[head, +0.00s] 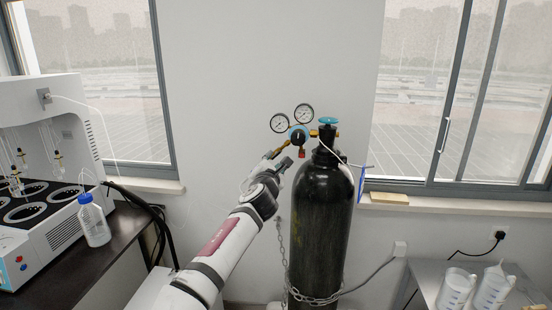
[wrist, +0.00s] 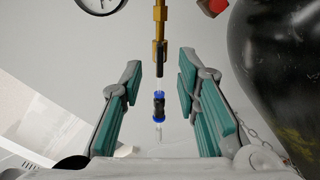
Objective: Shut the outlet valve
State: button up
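The black gas cylinder (head: 320,225) stands upright right of centre, with a teal handwheel (head: 328,121) on top. A brass regulator with a blue-rimmed dark knob (head: 298,135) sits at its left. A brass outlet stem (wrist: 159,28) hangs down in the wrist view, leading to a black sleeve and a blue-and-black fitting (wrist: 158,103). I cannot tell which part is the outlet valve. My gripper (wrist: 160,72) is open, with one teal-padded finger either side of the stem line and visible gaps. In the head view my gripper (head: 284,160) is just below the regulator's outlet.
Two round gauges (head: 291,118) sit above the regulator. A chain (head: 312,298) crosses the cylinder's lower part. A white instrument (head: 45,170) and a wash bottle (head: 94,222) are on the left bench. Beakers (head: 456,290) stand at lower right. The wall behind is bare.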

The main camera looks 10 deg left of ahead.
aim_at(276, 156)
jog(key=shift+w+d, duration=0.1)
jog(key=shift+w, duration=1.75)
grip_shut()
